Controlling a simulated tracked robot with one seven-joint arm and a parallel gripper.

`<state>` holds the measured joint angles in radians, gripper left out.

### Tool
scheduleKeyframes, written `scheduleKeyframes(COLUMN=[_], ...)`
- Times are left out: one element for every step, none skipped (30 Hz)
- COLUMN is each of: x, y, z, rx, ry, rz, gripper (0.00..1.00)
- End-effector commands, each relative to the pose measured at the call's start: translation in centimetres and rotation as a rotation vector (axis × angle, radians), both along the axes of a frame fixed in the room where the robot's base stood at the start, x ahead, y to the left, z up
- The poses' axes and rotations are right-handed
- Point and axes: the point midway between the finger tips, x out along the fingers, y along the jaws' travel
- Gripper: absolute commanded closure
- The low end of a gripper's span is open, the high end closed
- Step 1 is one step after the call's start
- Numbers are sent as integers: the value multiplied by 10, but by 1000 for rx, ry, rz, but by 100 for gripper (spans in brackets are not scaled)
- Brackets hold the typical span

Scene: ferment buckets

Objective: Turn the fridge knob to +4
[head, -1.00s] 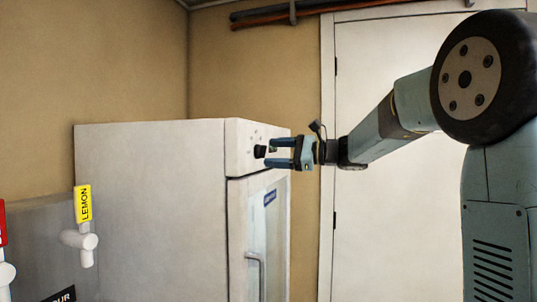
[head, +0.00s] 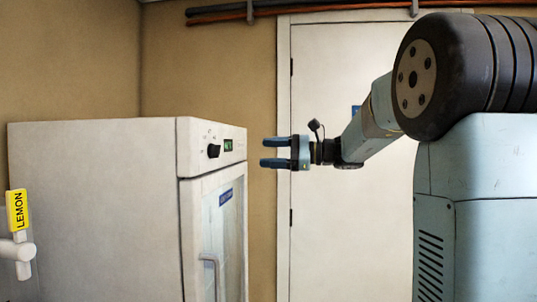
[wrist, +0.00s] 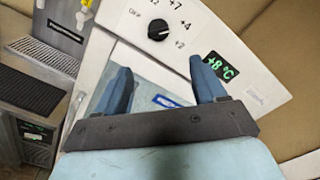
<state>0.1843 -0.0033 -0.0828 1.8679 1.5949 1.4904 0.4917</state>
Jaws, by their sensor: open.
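The black fridge knob (head: 214,151) sits on the slanted panel at the top of the white fridge (head: 95,200). In the wrist view the knob (wrist: 158,29) has OFF, 12, +7, +4 and +2 printed around it. I cannot tell for sure which mark its pointer faces. The small display (wrist: 221,66) beside it reads +8 °C in green. My gripper (head: 268,152) is open and empty, right of the fridge panel and apart from the knob. In the wrist view its two blue fingers (wrist: 160,68) point toward the panel, with the knob beyond them.
The fridge door has a vertical handle (head: 210,272) below the panel. A white tap with a yellow LEMON tag (head: 17,210) stands at the left. A white door (head: 345,215) is behind my arm. A dark drip grille (wrist: 28,90) shows at the left in the wrist view.

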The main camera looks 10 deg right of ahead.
Motion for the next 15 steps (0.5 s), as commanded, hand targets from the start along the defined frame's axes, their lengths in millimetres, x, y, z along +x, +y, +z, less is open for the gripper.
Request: scheduleKeyframes(x=[0,0,0,0,0,0,-1,-1,-2,-2,-2,-3,-3,-4,-4], y=[0,0,0,0,0,-1,-2,-2,-3,-4,-5,-5,-5,-6,-6], z=[0,0,0,0,0,0,0,0,0,1,1,1,1,1,1], rx=[0,0,0,0,-1,-2,-2,-3,-5,-7,-8,-10,-12,-12,-14], ry=[0,0,-1,-1,-2,-5,-7,-9,-14,-18,-22,-28,-32,-36,-39], rz=[0,0,0,0,-1,-1,-1,-3,-3,-3,-4,-4,-3,-4,-3], gripper=[30,30,30,30,30,30,30,30,30,30,30,30,30,30,30])
